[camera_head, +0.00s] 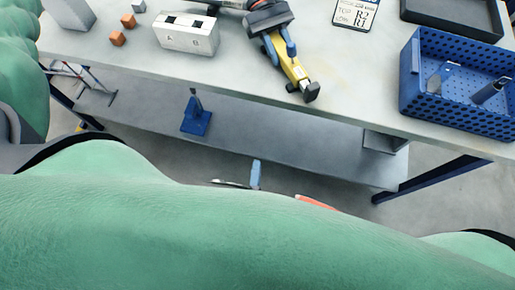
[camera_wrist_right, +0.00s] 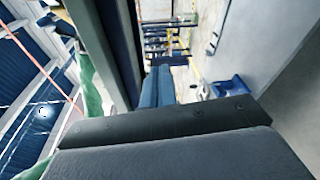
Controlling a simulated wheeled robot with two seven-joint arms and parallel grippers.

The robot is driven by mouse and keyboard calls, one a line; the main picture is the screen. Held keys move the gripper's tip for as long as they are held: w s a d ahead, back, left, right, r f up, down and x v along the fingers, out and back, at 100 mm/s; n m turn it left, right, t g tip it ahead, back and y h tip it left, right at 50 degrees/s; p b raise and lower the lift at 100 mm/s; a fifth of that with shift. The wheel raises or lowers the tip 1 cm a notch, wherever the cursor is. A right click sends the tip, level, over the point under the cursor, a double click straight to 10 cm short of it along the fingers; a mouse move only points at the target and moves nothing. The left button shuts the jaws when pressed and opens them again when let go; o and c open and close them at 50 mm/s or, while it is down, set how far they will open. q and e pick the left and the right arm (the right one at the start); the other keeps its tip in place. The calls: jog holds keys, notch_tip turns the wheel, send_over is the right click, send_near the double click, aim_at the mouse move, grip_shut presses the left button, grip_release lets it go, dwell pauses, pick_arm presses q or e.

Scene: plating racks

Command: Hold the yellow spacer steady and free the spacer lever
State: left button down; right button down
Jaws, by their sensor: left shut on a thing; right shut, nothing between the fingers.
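The yellow spacer (camera_head: 296,72) lies at the front edge of the table in the head view, slanting down to the right, with a dark block at its lower end. My left gripper (camera_head: 280,48) is over its upper part, its blue fingers shut on the spacer from both sides. I cannot clearly tell the spacer lever from the dark parts at the lower end. My right gripper (camera_head: 256,172) is lower, clear of the table and apart from the spacer. In the right wrist view its blue fingers (camera_wrist_right: 157,88) are together with nothing between them.
A blue perforated crate (camera_head: 415,88) stands at the right, with a dark tray (camera_head: 455,14) behind it. A white block (camera_head: 184,42) and small orange cubes (camera_head: 117,38) are at the left. A lower shelf (camera_head: 290,135) carries a blue stand (camera_head: 196,122).

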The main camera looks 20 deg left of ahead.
jog(key=shift+s+d+f+g, duration=0.15)
jog(key=shift+s+f+g, duration=0.1)
jog(key=shift+f, duration=0.2)
jog(key=shift+s+d+f+g, duration=0.15)
jog(key=shift+s+f, duration=0.05)
jog(key=shift+f, duration=0.2)
